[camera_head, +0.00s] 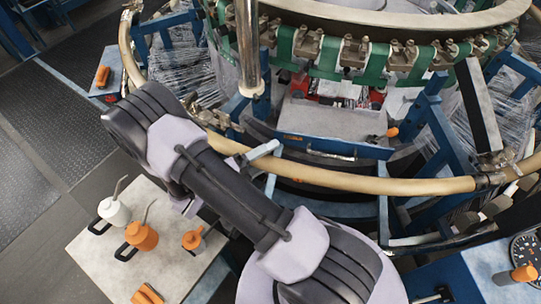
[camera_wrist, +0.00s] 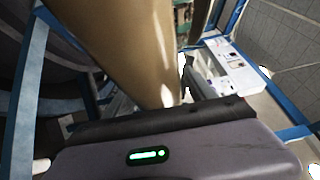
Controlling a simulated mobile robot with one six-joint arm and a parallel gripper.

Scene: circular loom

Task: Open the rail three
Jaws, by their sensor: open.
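The tan tubular rail (camera_head: 360,185) curves around the front of the loom in the head view. It looks level and joined to the ring, with a metal joint (camera_head: 489,179) at its right. No number shows, so I cannot tell which section is rail three. In the wrist view a tan rail (camera_wrist: 120,45) fills the upper middle, very close to my gripper (camera_wrist: 165,118). The jaws are open; their tips are hidden by the rail and dark gripper edge. In the head view my arm hides most of the gripper. I cannot tell whether it touches the rail.
A pale table (camera_head: 90,258) with a white oil can (camera_head: 114,212) and an orange oil can (camera_head: 141,236) stands at lower left. Blue frame posts (camera_head: 432,125) and a grey box (camera_head: 330,118) lie inside the ring. The floor (camera_head: 60,120) at left is clear.

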